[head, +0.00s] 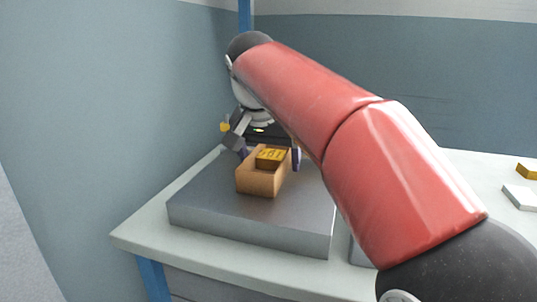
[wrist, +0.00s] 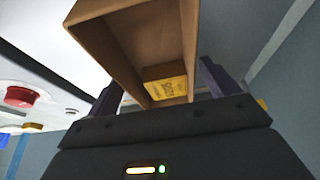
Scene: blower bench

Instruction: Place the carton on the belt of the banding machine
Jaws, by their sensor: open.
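The carton (head: 258,183) is a small brown open-topped box with a yellow labelled block (head: 270,157) inside. In the head view it stands upright on a broad grey metal slab (head: 200,208). I cannot tell for sure which part is the machine's belt. My gripper (head: 268,155) is open, with one finger to the left of the carton and one to the right. In the wrist view the carton (wrist: 128,45) rises between the two dark fingers (wrist: 160,88), its yellow block (wrist: 166,82) visible inside. Whether the fingers touch its walls is unclear.
The slab lies on a pale bench (head: 128,236) near its left corner. A red button (wrist: 20,96) shows in the wrist view. My arm hides the bench's middle.

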